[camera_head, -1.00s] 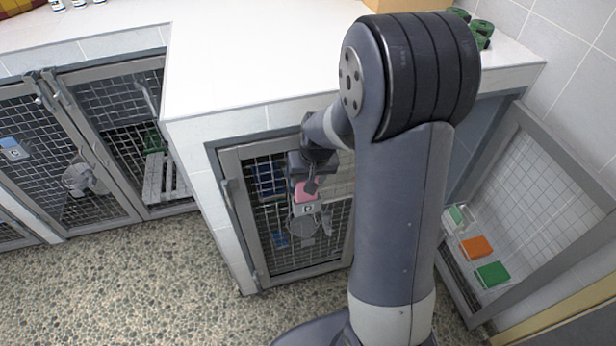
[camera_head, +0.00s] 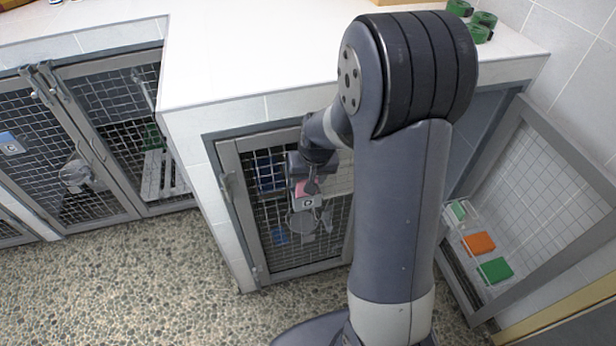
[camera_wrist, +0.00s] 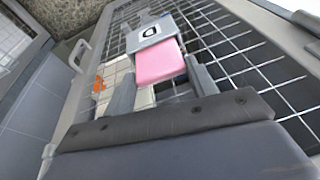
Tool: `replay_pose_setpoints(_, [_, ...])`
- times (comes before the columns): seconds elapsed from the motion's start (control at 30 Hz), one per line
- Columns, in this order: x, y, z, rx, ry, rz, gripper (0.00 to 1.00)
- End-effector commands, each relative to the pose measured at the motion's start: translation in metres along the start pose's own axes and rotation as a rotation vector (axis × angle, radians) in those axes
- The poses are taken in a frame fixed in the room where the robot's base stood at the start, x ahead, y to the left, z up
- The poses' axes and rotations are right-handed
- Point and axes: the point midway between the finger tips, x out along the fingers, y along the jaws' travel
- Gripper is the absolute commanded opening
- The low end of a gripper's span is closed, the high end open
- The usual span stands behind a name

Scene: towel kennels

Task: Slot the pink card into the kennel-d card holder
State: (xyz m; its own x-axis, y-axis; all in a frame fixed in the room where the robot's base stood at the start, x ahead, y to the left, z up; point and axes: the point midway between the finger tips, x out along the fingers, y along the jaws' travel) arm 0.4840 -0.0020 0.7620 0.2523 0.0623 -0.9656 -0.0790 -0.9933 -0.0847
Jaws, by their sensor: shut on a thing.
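The pink card (camera_wrist: 160,63) is between my gripper's fingers in the wrist view. Its far edge meets the grey card holder marked D (camera_wrist: 150,32) on the mesh door; how deep it sits there I cannot tell. In the head view a small part of the pink card (camera_head: 302,188) shows just above the holder (camera_head: 305,203). My gripper (camera_head: 310,180) is shut on the card, close in front of the kennel door (camera_head: 232,200). My arm hides the right part of this door.
At right, an open mesh door (camera_head: 560,170) stands beside a rack with an orange card (camera_head: 479,243) and a green card (camera_head: 495,270). The white counter (camera_head: 250,60) overhangs the kennels. A bowl (camera_head: 75,174) hangs on a left door. Pebbled floor (camera_head: 130,280) is clear.

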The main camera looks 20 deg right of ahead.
Motion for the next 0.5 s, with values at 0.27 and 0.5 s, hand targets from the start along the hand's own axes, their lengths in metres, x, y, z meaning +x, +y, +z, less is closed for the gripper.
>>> replay_pose_setpoints(0.27, [0.0080,0.0007,0.0021,0.000,0.000,0.000,0.21])
replay_pose_setpoints(0.5, [0.0093,0.0008,0.0024,0.000,0.000,0.000,0.21])
